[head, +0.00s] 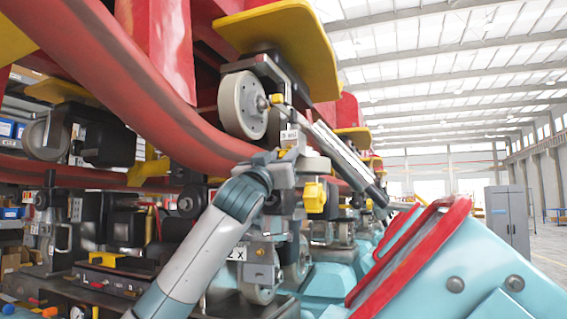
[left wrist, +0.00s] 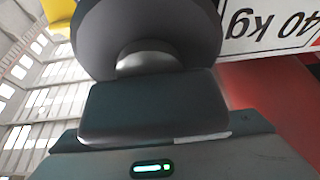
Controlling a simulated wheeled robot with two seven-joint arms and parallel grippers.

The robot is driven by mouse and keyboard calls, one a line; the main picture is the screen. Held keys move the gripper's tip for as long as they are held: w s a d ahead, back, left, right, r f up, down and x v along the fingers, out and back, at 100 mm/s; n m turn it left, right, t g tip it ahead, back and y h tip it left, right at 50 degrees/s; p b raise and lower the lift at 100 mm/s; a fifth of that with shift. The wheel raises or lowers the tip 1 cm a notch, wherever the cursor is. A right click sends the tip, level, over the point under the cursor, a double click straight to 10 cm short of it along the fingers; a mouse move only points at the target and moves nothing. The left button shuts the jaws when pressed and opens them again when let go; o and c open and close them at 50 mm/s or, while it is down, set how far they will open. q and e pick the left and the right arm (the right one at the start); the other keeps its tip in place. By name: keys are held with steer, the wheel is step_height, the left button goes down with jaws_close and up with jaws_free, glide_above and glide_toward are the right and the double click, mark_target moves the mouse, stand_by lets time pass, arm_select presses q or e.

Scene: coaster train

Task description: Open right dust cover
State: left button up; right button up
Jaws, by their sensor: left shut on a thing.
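The coaster train's wheel assembly fills the middle of the head view, with a pale grey wheel (head: 240,105) beside the red track rail (head: 120,75). My left gripper (head: 283,165) is at the assembly, just below this wheel, and is shut on a part. The head view does not show clearly what it holds. In the left wrist view a dark rounded part (left wrist: 150,20) with a shiny hub (left wrist: 145,62) sits directly in front of the gripper, above a dark block (left wrist: 155,108). I cannot tell for sure which part is the right dust cover. My right gripper is not in view.
A yellow panel (head: 285,45) overhangs the wheel. A yellow block (head: 315,196) sits close to the gripper. A teal body with a red rim (head: 410,250) fills the lower right. A white label (left wrist: 268,28) shows in the wrist view. The hall floor is open at far right.

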arm_select(q)
steer(key=o, duration=0.7)
steer(key=shift+s+f, duration=0.1)
steer(key=shift+s, duration=0.05)
steer(key=shift+s+a+f+b, duration=0.15)
steer(key=shift+s+f+b, duration=0.25)
steer(key=shift+b, duration=0.1)
steer(key=b+v, duration=0.9)
steer(key=v, duration=0.7)
steer(key=shift+r, duration=0.15)
